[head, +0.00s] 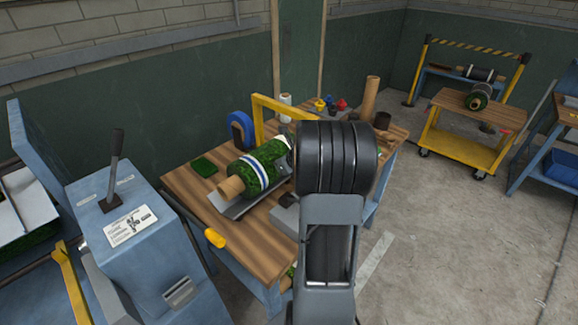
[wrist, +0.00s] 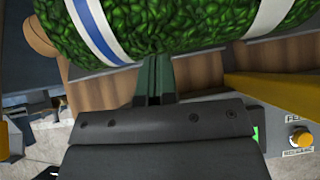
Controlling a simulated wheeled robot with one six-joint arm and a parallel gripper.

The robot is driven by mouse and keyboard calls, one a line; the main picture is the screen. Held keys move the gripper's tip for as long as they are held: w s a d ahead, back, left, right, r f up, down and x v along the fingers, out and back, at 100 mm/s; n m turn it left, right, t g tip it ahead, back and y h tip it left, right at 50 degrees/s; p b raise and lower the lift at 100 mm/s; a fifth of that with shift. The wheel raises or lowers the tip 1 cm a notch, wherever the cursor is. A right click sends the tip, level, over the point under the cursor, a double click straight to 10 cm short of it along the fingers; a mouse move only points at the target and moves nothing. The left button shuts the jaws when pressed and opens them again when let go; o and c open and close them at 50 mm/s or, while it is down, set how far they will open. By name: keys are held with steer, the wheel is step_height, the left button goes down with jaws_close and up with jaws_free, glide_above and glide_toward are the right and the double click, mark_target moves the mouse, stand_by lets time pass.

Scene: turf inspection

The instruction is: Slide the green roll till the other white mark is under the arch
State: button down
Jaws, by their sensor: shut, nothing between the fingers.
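The green roll (head: 264,174) lies on a grey cradle on the wooden bench, with its brown core end toward the left. The yellow arch (head: 283,107) stands at that far end. In the wrist view the roll (wrist: 180,28) fills the top, with the blue-and-white band left and the white mark (wrist: 270,16) right, near a yellow bar (wrist: 275,90). My gripper (wrist: 153,72) is shut and empty, its tips at the roll's side between the bands; contact is unclear.
The bench (head: 195,183) also holds a green turf square (head: 204,166), a blue reel (head: 240,131), small coloured items and a brown tube (head: 370,97). A blue lever console (head: 125,225) stands at left. A yellow cart (head: 465,130) stands at right, with open floor between.

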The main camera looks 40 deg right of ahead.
mark_target(268, 164)
steer(key=shift+w+a, duration=0.1)
steer(key=shift+w, duration=1.2)
steer(key=shift+p, duration=0.3)
